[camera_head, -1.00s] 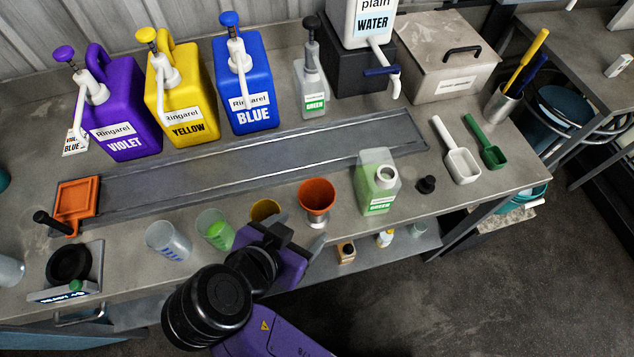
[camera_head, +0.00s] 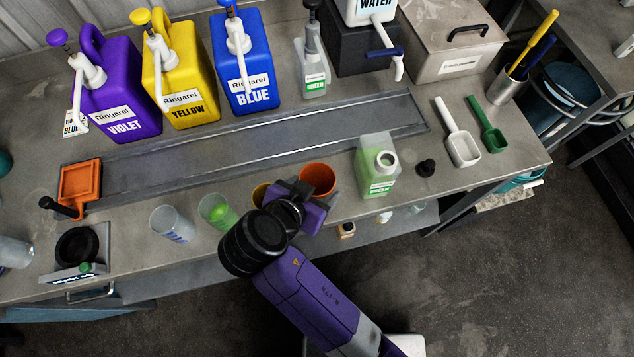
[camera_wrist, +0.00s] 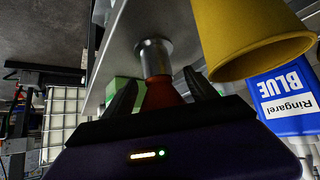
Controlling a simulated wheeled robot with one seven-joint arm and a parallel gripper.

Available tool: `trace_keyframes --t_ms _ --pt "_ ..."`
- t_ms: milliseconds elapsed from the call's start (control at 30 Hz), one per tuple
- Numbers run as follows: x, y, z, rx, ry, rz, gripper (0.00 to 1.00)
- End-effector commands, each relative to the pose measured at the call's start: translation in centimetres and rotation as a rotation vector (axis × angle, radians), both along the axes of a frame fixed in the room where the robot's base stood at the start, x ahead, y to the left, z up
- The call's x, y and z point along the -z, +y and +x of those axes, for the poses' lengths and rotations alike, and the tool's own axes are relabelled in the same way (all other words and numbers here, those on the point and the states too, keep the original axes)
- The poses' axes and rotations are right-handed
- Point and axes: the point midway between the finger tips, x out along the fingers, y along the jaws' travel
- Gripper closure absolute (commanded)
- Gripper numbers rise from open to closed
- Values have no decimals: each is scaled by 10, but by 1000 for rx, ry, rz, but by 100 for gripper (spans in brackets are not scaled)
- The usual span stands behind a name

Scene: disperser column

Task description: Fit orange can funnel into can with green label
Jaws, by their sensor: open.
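The orange can funnel (camera_head: 317,178) stands wide end up near the front edge of the bench. In the wrist view its red-orange cone (camera_wrist: 163,95) and metal spout (camera_wrist: 154,57) show, with the picture turned over. My gripper (camera_head: 312,190) is open, with one finger on each side of the funnel. I cannot tell whether either finger touches it. The translucent can with green label (camera_head: 378,172) stands upright to the right of the funnel, its mouth (camera_head: 387,160) open. Part of it seems to show green behind the fingers in the wrist view.
A yellow cup-like piece (camera_wrist: 245,40) is close beside the gripper. Beakers (camera_head: 216,211) stand further left. A black cap (camera_head: 425,167) and white scoop (camera_head: 460,145) lie right of the can. Large colour canisters (camera_head: 247,70) line the back.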

Motion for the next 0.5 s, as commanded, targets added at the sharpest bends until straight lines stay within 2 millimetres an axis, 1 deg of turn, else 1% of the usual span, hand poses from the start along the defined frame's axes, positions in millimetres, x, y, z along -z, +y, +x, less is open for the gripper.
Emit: trace_keyframes --t_ms 100,267,300,467,500 --pt "4 -2 3 0 0 0 34" --pt "5 -2 4 0 0 0 34" --pt "4 -2 3 0 0 0 35" --pt "4 -2 3 0 0 0 67" --pt "4 -2 3 0 0 0 75"
